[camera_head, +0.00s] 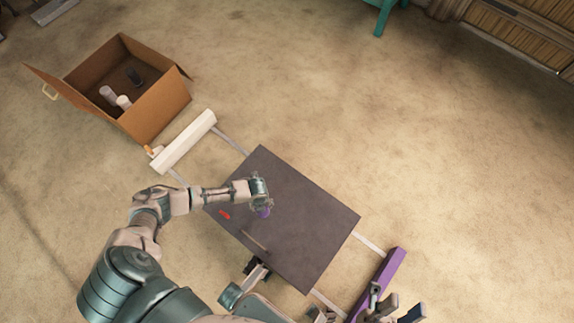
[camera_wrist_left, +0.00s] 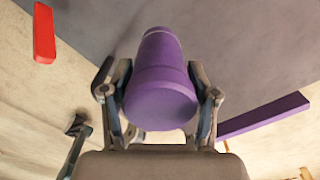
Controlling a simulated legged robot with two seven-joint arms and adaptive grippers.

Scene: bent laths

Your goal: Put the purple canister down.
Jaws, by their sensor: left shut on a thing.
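The purple canister (camera_wrist_left: 160,85) is held between the two fingers of my left gripper (camera_wrist_left: 160,98), one finger on each side, with a round end facing the wrist camera. In the head view the left gripper (camera_head: 262,204) is over the left part of the dark grey tabletop (camera_head: 310,220), and only a small part of the canister (camera_head: 264,212) shows below it. I cannot tell whether the canister touches the top. My right gripper (camera_head: 394,303) is at the bottom right, beside the purple bar, with its fingers apart and nothing seen between them.
A red block (camera_head: 224,214) and a thin brown stick (camera_head: 255,241) lie on the tabletop. A white bar (camera_head: 185,142) and a purple bar (camera_head: 378,285) flank it. A cardboard box (camera_head: 155,108) holding several cylinders stands upper left. The tabletop's right part is clear.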

